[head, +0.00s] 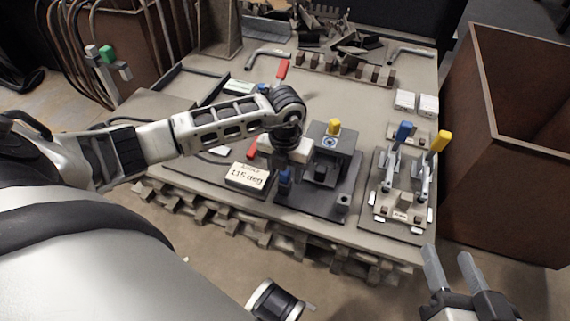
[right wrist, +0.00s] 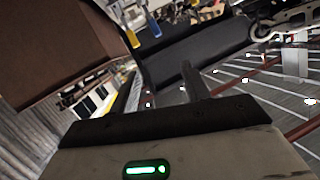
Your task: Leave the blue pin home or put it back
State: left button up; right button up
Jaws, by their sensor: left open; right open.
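A blue piece (head: 285,177), which looks like the blue pin, stands at the left front of a dark fixture (head: 320,190). My left gripper (head: 286,168) points down right over it, with its fingers around or beside the blue piece; I cannot tell whether they touch it. The gripper body hides the piece's upper part. The fixture's block (head: 331,150) has a yellow knob (head: 335,126) on top and a blue ring mark on it. My right gripper (head: 455,270) is open and empty, off the table's front right corner; it also shows in the right wrist view (right wrist: 160,85).
A sign reading about "115 deg" (head: 247,176) lies left of the fixture. A plate to the right holds clamps with a blue handle (head: 403,132) and a yellow handle (head: 440,141). A brown bin (head: 510,150) stands right of the table. Metal scraps lie at the back.

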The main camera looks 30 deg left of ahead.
pick_arm(q)
jog(key=shift+f, duration=0.35)
notch_tip(320, 180, up, 2)
jog(key=shift+w+r+p, duration=0.1)
jog(key=shift+r+p, duration=0.05)
jog(key=shift+p, duration=0.45)
notch_tip(320, 180, up, 14)
jog(key=p, duration=0.4)
jog(key=shift+r, duration=0.2)
pick_arm(e)
jog(key=shift+d+f+g+h, duration=0.2)
jog(key=shift+f+g+h, duration=0.1)
jog(key=shift+f+g, duration=0.2)
jog(key=shift+d+f+g+h, duration=0.2)
jog(key=shift+f+g+h, duration=0.15)
jog(key=shift+f, duration=0.25)
